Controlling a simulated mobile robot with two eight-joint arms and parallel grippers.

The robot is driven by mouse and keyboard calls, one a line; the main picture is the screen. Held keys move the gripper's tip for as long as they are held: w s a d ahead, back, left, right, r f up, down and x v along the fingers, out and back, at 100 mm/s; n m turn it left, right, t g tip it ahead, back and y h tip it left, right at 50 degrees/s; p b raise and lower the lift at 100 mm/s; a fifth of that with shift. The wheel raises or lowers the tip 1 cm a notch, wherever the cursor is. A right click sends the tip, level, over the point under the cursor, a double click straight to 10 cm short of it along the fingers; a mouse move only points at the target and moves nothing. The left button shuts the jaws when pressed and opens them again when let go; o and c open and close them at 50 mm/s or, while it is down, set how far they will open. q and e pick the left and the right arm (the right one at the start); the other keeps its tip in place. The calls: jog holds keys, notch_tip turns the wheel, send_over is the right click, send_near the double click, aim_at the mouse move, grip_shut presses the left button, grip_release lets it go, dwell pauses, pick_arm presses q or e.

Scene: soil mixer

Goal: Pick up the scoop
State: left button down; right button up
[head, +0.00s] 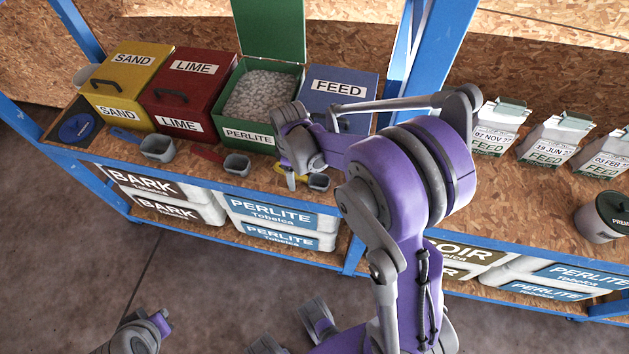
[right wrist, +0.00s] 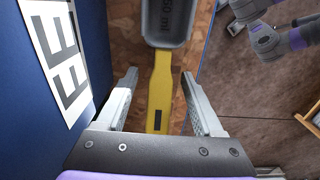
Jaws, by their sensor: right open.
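A grey scoop (head: 319,182) with a yellow handle lies on the shelf in front of the perlite and feed boxes. My right gripper (head: 300,168) is over its handle and partly hides it in the head view. In the right wrist view, the open fingers (right wrist: 158,90) stand on either side of the yellow handle (right wrist: 160,88), with a gap on both sides. The scoop's grey cup (right wrist: 168,22) lies beyond the fingertips. Two more grey scoops lie to the left, one with a blue handle (head: 158,149) and one with a red handle (head: 237,165).
The blue feed box (head: 340,90) stands close behind my right gripper. The open green perlite box (head: 262,100), red lime box (head: 185,85) and yellow sand box (head: 128,80) stand to its left. A blue post (head: 430,50) rises behind my arm.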

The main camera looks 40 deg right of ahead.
jog(key=shift+f, duration=0.3)
grip_shut()
dwell(0.3)
notch_tip(320, 180, up, 10)
jog(key=shift+r+p, duration=0.1)
jog(key=shift+p, duration=0.45)
